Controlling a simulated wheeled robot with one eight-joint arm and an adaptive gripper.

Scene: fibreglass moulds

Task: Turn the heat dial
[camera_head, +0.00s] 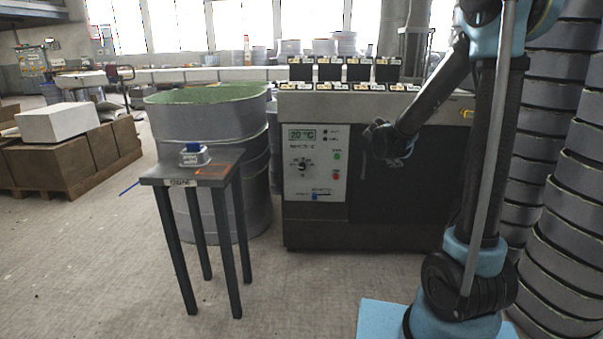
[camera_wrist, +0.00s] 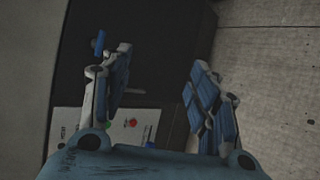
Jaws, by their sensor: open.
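The heat dial (camera_head: 302,166) is a dark knob with marks around it. It sits on the light control panel (camera_head: 328,185) of a dark machine (camera_head: 416,180), below a display reading 20 °C (camera_head: 301,135). My gripper (camera_head: 378,138) is in front of the machine, right of the panel and apart from the dial. In the wrist view my gripper (camera_wrist: 163,88) has its two blue-padded fingers spread, with nothing between them. Part of the panel (camera_wrist: 148,118) shows there with a red button; I cannot make out the dial in that view.
A small dark table (camera_head: 220,178) with a small blue-and-white object (camera_head: 194,156) stands left of the machine, before a large grey drum (camera_head: 208,120). Below the dial is a blue slider (camera_head: 315,196). Stacked grey rings (camera_head: 562,190) stand at right. Floor before the machine is clear.

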